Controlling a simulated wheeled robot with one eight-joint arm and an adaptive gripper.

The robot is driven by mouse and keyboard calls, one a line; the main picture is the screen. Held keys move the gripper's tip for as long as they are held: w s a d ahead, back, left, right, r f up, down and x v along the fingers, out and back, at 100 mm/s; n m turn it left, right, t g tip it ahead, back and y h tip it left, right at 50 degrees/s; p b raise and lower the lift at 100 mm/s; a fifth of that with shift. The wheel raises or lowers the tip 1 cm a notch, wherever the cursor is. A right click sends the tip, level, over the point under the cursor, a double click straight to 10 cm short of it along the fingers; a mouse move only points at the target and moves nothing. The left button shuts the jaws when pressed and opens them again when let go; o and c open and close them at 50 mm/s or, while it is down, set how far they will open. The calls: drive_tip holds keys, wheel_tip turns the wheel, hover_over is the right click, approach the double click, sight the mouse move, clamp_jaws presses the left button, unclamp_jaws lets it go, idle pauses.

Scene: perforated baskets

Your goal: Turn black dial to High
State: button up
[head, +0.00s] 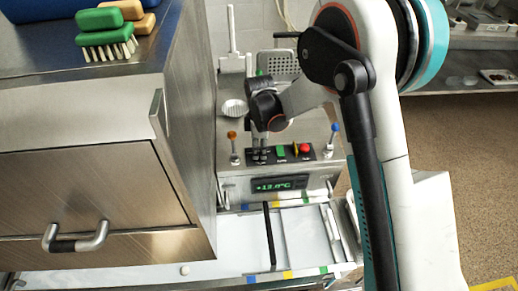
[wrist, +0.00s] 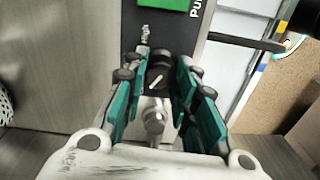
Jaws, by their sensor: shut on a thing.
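The black dial (wrist: 158,80) shows in the wrist view between the green-padded fingers of my gripper (wrist: 163,66). A pale pointer mark on it runs at a slant. My gripper is shut on the dial. In the head view my gripper (head: 260,152) reaches down to the left part of the black control panel (head: 291,160), and its fingers hide the dial there.
A green button (head: 281,150) and a red button (head: 305,148) sit to the right on the panel. An orange-topped lever (head: 233,147) and a blue-topped lever (head: 332,140) flank it. A green display (head: 281,184) is below. A steel cabinet (head: 90,170) stands close at left.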

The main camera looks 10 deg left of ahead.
drive_tip(key=m, duration=0.6)
drive_tip(key=shift+s+f+b, duration=0.1)
drive_tip(key=shift+b, duration=0.3)
drive_tip(key=shift+o, duration=0.2)
drive_tip(key=m, duration=1.1)
drive_tip(key=shift+s+m+b, duration=0.1)
drive_tip(key=shift+m+b, duration=0.3)
drive_tip(key=shift+c, duration=0.2)
drive_tip(key=m, duration=0.5)
drive_tip(key=shift+m, duration=0.3)
drive_tip(key=shift+o, duration=0.2)
drive_tip(key=o, duration=1.1)
